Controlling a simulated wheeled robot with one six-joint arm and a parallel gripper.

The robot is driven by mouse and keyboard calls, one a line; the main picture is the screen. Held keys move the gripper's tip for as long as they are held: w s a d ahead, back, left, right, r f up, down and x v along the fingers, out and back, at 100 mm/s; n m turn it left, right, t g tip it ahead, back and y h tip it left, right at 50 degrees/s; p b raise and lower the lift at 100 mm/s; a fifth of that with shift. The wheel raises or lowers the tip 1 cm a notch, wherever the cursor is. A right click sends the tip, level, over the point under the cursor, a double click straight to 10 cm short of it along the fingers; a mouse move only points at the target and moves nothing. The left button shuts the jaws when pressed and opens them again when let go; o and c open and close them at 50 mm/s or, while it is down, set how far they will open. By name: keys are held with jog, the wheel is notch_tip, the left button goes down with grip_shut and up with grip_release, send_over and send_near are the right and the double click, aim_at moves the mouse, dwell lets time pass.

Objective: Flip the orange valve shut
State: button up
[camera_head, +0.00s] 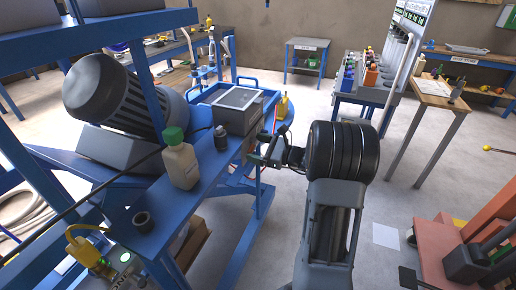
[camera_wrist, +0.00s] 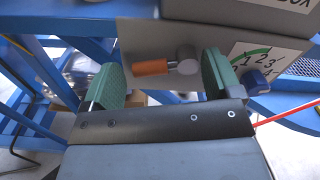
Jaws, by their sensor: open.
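The orange valve handle (camera_wrist: 152,68) lies about level in the wrist view, joined at its right to a round grey hub (camera_wrist: 186,52) on the grey panel of a box (camera_wrist: 205,35). My gripper (camera_wrist: 162,72) is open and empty, with its green-padded fingers spread to the left and right of the handle and hub in the picture. I cannot tell how far in front of the handle the fingertips are. In the head view my gripper (camera_head: 266,150) is beside the box (camera_head: 239,111) on the blue bench; I cannot make out the valve there.
A blue knob (camera_wrist: 256,83) with a numbered dial is right of the valve. In the head view a green-capped bottle (camera_head: 180,164) and a small dark bottle (camera_head: 220,138) stand on the blue bench (camera_head: 185,208).

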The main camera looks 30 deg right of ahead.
jog(key=c, duration=0.9)
jog(key=shift+r+m+p, duration=0.5)
jog(key=shift+m+p, duration=0.1)
jog(key=shift+p, duration=0.65)
jog(key=shift+m+p, duration=0.8)
jog(key=shift+p, duration=0.1)
jog(key=shift+m, duration=0.3)
jog(key=shift+f, duration=0.1)
jog(key=o, duration=0.9)
